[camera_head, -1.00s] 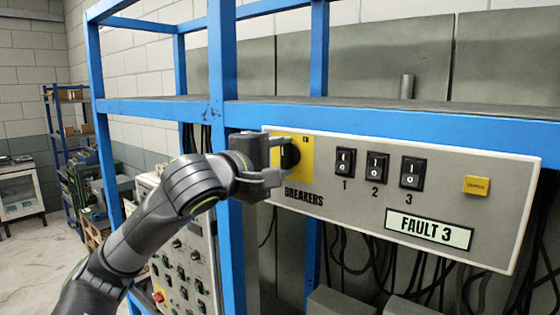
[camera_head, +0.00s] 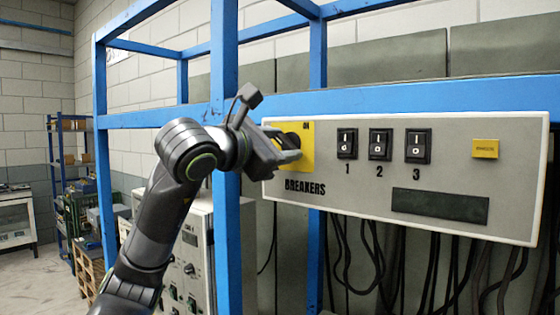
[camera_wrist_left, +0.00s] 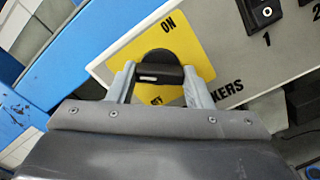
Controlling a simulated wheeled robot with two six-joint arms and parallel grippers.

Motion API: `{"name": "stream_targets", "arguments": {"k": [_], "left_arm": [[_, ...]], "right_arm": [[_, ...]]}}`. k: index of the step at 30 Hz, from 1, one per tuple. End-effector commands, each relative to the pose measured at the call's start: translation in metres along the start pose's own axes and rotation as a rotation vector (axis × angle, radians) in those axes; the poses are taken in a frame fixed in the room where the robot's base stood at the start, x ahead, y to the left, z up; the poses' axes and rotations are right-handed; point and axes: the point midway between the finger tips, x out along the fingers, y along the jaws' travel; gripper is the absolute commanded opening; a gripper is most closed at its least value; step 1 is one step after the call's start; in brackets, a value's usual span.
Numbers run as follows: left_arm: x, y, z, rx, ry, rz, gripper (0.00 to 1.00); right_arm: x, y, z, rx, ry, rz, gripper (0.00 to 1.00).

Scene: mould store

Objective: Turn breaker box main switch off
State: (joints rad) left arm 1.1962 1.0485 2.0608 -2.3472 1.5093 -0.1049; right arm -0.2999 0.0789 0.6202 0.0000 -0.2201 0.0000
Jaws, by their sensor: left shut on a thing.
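The breaker box (camera_head: 370,203) is a light grey panel on the blue frame. Its main switch is a black rotary knob (camera_head: 289,141) on a yellow plate (camera_head: 307,147), with "ON" printed at the top. My left gripper (camera_head: 285,150) is shut on the knob, and its body hides part of it in the head view. In the left wrist view the knob (camera_wrist_left: 159,72) sits between the two pale fingers, its white mark lying roughly across the picture. A second label below the knob is partly hidden. My right gripper is not in view.
Breaker switches 1 (camera_head: 347,144), 2 (camera_head: 380,145) and 3 (camera_head: 418,146) sit right of the knob. A blue post (camera_head: 226,150) stands close to my left wrist. Cables hang below.

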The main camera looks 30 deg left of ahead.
Motion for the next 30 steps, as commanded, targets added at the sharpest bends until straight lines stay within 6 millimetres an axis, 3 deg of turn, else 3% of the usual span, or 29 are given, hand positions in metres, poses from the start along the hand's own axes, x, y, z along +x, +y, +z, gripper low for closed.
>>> {"name": "stream_targets", "arguments": {"k": [6,18,30], "left_arm": [[0.0,-0.003,-0.003,-0.205,0.0,-0.003,0.23],[0.0,-0.002,-0.002,-0.534,0.002,-0.003,0.23],[0.0,-0.001,-0.001,-0.693,0.002,-0.002,0.23]], "right_arm": [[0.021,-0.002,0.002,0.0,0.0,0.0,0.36],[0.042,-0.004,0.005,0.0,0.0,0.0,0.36],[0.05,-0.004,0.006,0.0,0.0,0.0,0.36]]}}
